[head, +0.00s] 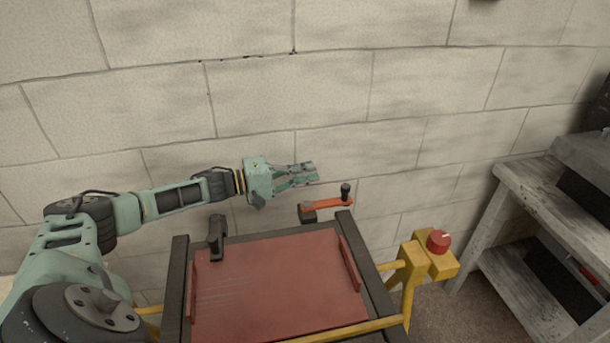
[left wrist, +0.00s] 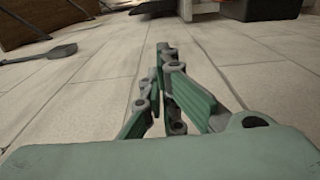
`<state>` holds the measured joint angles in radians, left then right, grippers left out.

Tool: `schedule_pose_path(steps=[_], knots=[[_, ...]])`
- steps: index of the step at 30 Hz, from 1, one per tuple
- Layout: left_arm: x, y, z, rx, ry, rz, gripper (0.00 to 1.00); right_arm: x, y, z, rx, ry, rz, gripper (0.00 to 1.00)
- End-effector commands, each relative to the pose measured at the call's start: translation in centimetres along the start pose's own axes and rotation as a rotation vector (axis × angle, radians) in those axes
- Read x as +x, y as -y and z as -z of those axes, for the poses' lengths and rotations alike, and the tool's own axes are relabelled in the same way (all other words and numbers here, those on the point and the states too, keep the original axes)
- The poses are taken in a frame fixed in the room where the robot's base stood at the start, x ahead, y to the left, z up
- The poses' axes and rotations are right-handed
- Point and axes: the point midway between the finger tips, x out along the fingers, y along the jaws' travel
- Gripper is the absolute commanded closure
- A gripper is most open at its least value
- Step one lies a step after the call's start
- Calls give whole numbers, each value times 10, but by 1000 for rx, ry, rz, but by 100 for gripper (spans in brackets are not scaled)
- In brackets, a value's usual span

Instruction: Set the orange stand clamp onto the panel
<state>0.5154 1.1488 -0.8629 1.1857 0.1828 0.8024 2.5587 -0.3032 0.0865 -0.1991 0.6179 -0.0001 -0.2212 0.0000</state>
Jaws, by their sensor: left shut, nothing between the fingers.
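The orange stand clamp (head: 328,206) is at the far right of the bench frame in the head view. It has an orange arm, a black upright knob at its right end and a dark block at its left. The red panel (head: 280,285) lies flat inside the dark frame. My left gripper (head: 314,172) is shut and empty, up and slightly left of the orange clamp and apart from it. Its closed fingers also show in the left wrist view (left wrist: 165,50), with no clamp between them. My right gripper is in neither view.
A black clamp (head: 217,238) stands at the frame's far left. A yellow post with a red button (head: 438,241) rises at the right of the bench. A grey shelf (head: 545,210) stands further right. A pale block wall (head: 330,90) is behind.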

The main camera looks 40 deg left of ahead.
Motion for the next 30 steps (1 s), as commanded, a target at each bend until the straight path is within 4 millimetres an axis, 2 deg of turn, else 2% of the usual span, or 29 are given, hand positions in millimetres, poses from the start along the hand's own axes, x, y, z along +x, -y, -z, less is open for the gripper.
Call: schedule_pose_path(steps=[3, 11, 13, 21, 30], knots=[[27, 2, -1, 1, 3, -7, 100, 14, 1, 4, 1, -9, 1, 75], [72, 3, -1, 2, 2, -4, 100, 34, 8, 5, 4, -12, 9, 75], [66, 2, -8, -1, 1, 2, 100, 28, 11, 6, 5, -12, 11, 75], [58, 2, -31, -2, 1, 2, 100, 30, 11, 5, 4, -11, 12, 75], [56, 0, -38, 0, 1, 0, 100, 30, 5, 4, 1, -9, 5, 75]])
